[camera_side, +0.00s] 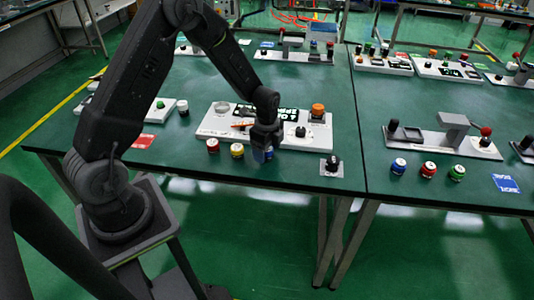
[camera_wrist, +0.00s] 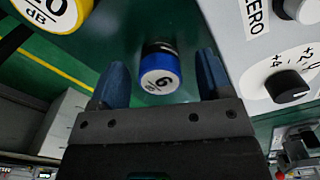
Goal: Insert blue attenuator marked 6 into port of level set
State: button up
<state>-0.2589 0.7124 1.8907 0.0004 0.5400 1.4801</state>
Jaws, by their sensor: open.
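The blue attenuator (camera_wrist: 160,84) has a white face marked 6 and a dark connector end. In the wrist view it sits between the two blue fingers of my gripper (camera_wrist: 161,68), with a visible gap on each side. My gripper is open around it and does not appear to touch it. In the side view my gripper (camera_side: 263,138) is low at the front edge of the white panel unit, and the blue attenuator (camera_side: 262,156) shows just below it on the green table. The white panel unit (camera_side: 210,128) carries knobs and a dark display. I cannot make out the level set port.
A yellow attenuator (camera_side: 237,150) and a red one (camera_side: 213,145) stand left of the gripper. A small plate with a black knob (camera_side: 331,166) lies to the right. In the wrist view a black dial (camera_wrist: 287,86) is close to the right finger.

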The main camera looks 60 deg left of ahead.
jog(key=c, duration=1.1)
jog(key=shift+r, duration=0.1)
